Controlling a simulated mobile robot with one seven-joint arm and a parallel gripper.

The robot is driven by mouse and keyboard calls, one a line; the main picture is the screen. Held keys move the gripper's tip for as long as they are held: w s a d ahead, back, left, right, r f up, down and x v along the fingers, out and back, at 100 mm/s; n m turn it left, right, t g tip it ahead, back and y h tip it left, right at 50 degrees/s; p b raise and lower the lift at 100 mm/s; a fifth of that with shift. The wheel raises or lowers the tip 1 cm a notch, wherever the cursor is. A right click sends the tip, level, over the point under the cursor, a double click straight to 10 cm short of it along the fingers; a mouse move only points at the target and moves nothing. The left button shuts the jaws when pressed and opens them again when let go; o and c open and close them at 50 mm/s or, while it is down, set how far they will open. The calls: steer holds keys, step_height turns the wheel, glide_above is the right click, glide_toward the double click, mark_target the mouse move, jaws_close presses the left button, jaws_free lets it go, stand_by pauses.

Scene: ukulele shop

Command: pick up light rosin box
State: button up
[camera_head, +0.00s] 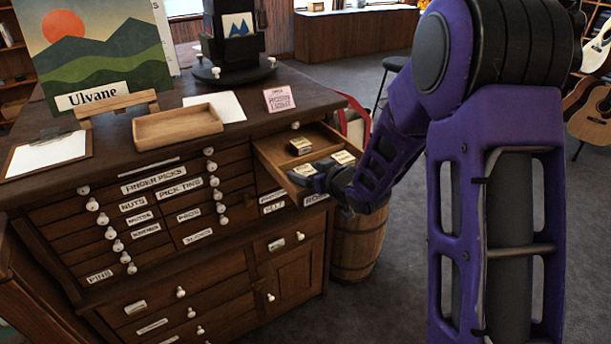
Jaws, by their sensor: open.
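An open wooden drawer (268,156) sticks out from the upper right of the cabinet. Several small boxes with pale labels lie in it. One box (300,146) is toward the back, another box (343,157) is at the right, and a third box (304,169) is near the front left. The labels are too small to read, so I cannot tell which is the light rosin box. My gripper (318,181) is open at the front of the drawer, close to the front-left box. I cannot tell whether they touch. My dark wrist hides part of the drawer's front.
A pink card (279,98) reading "ROSIN LIGHT" stands on the cabinet top (250,120). An empty wooden tray (178,126), a clipboard (48,153) and a landscape picture (95,60) are also there. A barrel (357,240) stands below the drawer at the right.

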steer(key=shift+w+a+f, duration=0.15)
steer(key=shift+w+a, duration=0.05)
steer(key=shift+w, duration=0.15)
steer(key=shift+c, duration=0.3)
steer(key=c, duration=1)
